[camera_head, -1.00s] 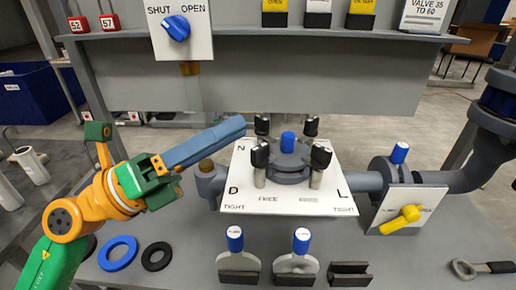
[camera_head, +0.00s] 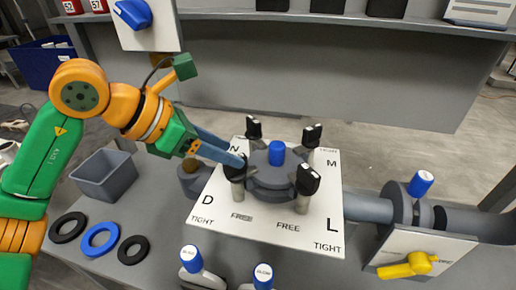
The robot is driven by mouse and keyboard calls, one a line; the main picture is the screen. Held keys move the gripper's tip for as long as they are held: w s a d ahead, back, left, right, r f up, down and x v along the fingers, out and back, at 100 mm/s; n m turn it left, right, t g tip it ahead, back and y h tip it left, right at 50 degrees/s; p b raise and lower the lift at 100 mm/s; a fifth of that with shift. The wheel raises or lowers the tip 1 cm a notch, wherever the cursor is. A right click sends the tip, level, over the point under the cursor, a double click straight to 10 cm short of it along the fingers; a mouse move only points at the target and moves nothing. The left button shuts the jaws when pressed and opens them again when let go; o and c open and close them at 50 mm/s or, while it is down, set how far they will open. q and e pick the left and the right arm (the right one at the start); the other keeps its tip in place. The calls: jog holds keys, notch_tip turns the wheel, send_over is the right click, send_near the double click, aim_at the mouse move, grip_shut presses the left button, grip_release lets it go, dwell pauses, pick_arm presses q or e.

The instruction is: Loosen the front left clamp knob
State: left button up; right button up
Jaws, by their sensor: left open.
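The filter press lid (camera_head: 272,178) is a grey round housing with a blue-topped post, on a white board (camera_head: 215,212) marked N, M, D, L, FREE and TIGHT. Several black clamp knobs stand around it. The front left clamp knob (camera_head: 236,172), on a grey post near the D, is partly covered by my left gripper (camera_head: 240,160). Its long blue fingers reach in from the left and their tips are at this knob. The jaws are open; I cannot tell whether they touch the knob. The front right knob (camera_head: 307,179) stands free. My right gripper is not in view.
A grey bin (camera_head: 106,179) and several rings, including a blue one (camera_head: 100,240), lie at the left. Blue-capped handles (camera_head: 191,259) stand at the front. A pipe valve with a yellow handle (camera_head: 406,266) is at the right. A grey panel (camera_head: 330,70) rises behind.

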pick_arm(q)
jog(key=shift+d+f+p, duration=0.1)
jog(key=shift+f+p, duration=0.3)
jog(key=shift+f, duration=0.5)
jog(key=shift+x, duration=1.05)
jog(key=shift+w+d, duration=0.25)
jog(key=shift+w, duration=0.05)
jog(key=shift+s+a, duration=0.15)
jog(key=shift+a, duration=0.05)
grip_shut()
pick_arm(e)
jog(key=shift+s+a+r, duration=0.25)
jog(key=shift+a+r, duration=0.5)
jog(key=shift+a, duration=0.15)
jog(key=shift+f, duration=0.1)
